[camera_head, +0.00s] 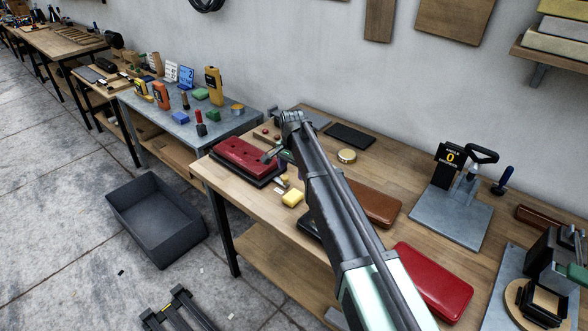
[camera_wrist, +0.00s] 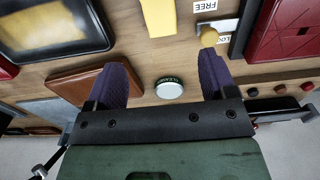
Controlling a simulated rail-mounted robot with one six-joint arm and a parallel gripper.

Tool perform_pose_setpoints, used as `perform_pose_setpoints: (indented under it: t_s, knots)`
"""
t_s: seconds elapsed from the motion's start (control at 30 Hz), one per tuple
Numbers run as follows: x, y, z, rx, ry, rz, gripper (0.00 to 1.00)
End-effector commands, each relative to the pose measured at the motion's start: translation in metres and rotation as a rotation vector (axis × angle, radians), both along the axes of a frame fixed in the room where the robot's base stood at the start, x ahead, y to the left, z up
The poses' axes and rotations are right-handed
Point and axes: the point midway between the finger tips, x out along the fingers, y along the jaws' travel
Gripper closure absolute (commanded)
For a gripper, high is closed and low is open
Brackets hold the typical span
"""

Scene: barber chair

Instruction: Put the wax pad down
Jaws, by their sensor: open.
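A yellow block (camera_head: 292,198), which I take to be the wax pad, lies on the wooden bench near its front edge. It also shows at the top of the wrist view (camera_wrist: 158,18), beyond the fingertips and apart from them. My gripper (camera_wrist: 162,72) is open, with two dark purple fingers and nothing held between them. In the head view my gripper (camera_head: 274,156) is beside the red case and largely hidden by my arm. A round tin with a pale lid (camera_wrist: 169,88) shows through the finger gap, lower on the bench.
A red case (camera_head: 244,154) lies left of my gripper. A brown case (camera_head: 374,203), another red case (camera_head: 432,280) and a black-framed tray (camera_wrist: 50,28) crowd the bench. A grey bin (camera_head: 157,216) is on the floor.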

Motion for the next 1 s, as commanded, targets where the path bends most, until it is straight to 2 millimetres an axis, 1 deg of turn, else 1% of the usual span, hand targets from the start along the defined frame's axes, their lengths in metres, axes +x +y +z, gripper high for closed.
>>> perform_pose_setpoints:
  t_s: [0.1, 0.17, 0.23, 0.27, 0.3, 0.37, 0.4, 0.43, 0.47, 0.5, 0.6, 0.63, 0.7, 1.0]
  knots:
    - [0.000, 0.000, -0.002, 0.000, 0.000, 0.000, 0.22]
    - [-0.004, -0.004, -0.002, 0.000, 0.000, 0.005, 0.22]
    - [-0.024, -0.024, -0.002, 0.000, 0.000, 0.037, 0.22]
    - [-0.039, -0.039, -0.002, 0.000, 0.000, 0.063, 0.22]
    - [-0.065, -0.063, -0.002, -0.001, 0.001, 0.110, 0.22]
    - [-0.115, -0.104, -0.002, -0.001, 0.001, 0.203, 0.22]
    - [-0.152, -0.130, -0.002, -0.001, 0.001, 0.272, 0.22]
    - [-0.179, -0.149, -0.002, -0.001, 0.001, 0.326, 0.22]
    - [-0.205, -0.165, -0.002, -0.001, 0.001, 0.378, 0.22]
    - [-0.237, -0.183, -0.002, -0.001, 0.001, 0.445, 0.22]
    - [-0.295, -0.211, -0.002, -0.001, 0.001, 0.576, 0.22]
    - [-0.305, -0.216, -0.002, -0.001, 0.001, 0.601, 0.22]
    - [-0.315, -0.221, -0.002, -0.001, 0.000, 0.639, 0.22]
    - [-0.311, -0.221, -0.002, -0.001, 0.001, 0.648, 0.22]
